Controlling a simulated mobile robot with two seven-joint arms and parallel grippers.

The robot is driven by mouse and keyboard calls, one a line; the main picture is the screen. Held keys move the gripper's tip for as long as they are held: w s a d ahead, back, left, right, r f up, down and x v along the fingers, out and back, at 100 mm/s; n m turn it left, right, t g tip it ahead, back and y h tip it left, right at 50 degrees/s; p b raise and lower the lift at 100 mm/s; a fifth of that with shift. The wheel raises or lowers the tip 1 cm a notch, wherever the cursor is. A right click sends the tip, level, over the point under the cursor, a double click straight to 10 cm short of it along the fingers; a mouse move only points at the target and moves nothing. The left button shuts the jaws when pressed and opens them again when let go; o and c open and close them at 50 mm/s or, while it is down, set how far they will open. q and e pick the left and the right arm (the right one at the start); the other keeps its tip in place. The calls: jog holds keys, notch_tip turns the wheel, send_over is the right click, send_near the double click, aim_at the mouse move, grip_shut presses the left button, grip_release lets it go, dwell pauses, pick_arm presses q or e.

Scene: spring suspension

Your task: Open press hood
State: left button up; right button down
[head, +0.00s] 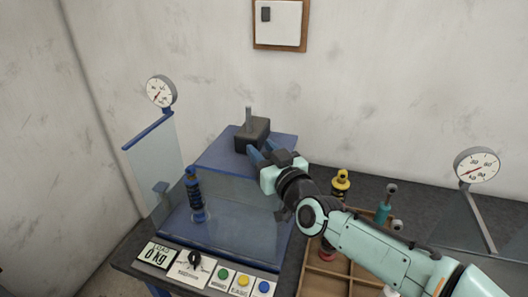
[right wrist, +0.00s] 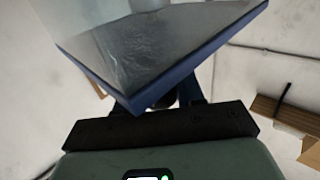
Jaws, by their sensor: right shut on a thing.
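The press (head: 230,232) stands on the dark bench, with a see-through hood (head: 222,156) edged in blue at its top. A black block with a metal rod (head: 252,135) sits at the back of the top. A blue spring shock (head: 195,195) stands upright inside the press. My right gripper (head: 262,156) reaches in from the right at the top of the hood. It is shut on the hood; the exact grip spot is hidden. In the right wrist view, the hood's blue edge and corner (right wrist: 200,75) lie across my fingers. My left gripper is not in view.
A wooden tray (head: 325,275) with several shocks stands right of the press, below my right arm. A display and buttons (head: 220,277) line the bench's front edge. Dial gauges stand left (head: 161,91) and right (head: 477,166). The wall is close behind.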

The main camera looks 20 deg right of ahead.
jog(key=c, duration=0.8)
grip_release()
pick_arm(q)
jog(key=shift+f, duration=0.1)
pick_arm(e)
jog(key=shift+s, duration=0.1)
jog(key=shift+s+d+f, duration=0.1)
jog(key=shift+s, duration=0.2)
pick_arm(q)
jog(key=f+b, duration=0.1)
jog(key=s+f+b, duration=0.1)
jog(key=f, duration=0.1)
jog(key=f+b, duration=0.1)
jog(key=b, duration=0.1)
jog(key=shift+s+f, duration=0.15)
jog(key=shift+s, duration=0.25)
pick_arm(e)
jog(key=s, duration=0.4)
jog(key=s+d, duration=0.1)
jog(key=s, duration=0.3)
jog(key=s+d, duration=0.1)
jog(key=s, duration=0.3)
jog(key=shift+s+d, duration=0.2)
